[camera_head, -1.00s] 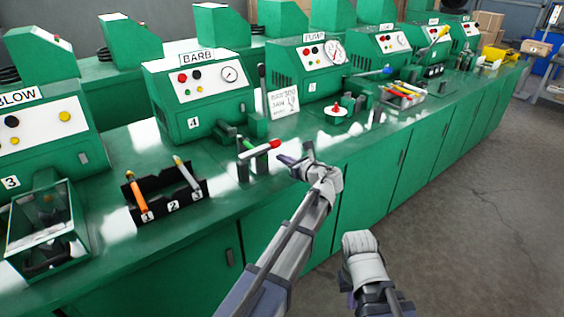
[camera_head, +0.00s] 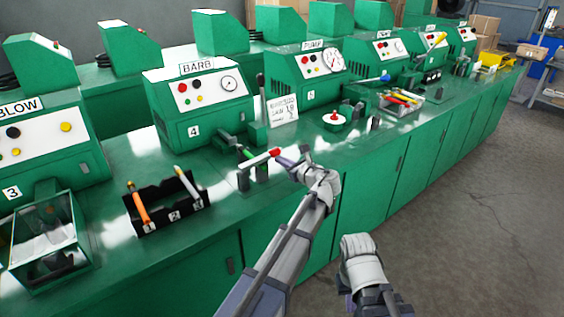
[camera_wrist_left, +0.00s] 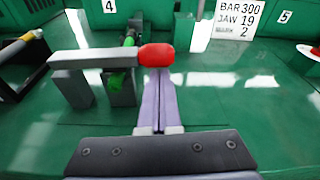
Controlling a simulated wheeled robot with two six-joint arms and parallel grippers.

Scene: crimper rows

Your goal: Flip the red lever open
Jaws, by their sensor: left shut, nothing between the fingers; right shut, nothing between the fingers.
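The red lever is a grey bar (camera_head: 257,157) with a red knob (camera_head: 275,152) at its right end, on a small stand in front of the machine marked 4. In the left wrist view the bar (camera_wrist_left: 97,58) lies nearly level, and the red knob (camera_wrist_left: 156,55) is at the fingertips. My left gripper (camera_head: 284,160) is shut and empty, with its fingers pointing at the knob. Its tips meet the knob's lower edge in the left wrist view (camera_wrist_left: 157,75); I cannot tell whether they touch. My right gripper (camera_head: 358,244) is shut and empty, in front of the bench.
A black rack (camera_head: 163,204) with an orange-handled tool stands left. A card (camera_head: 284,110) reading BAR 300, JAW 19 stands behind. A red-knobbed round dish (camera_head: 334,122) is to the right. Bench top between is clear.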

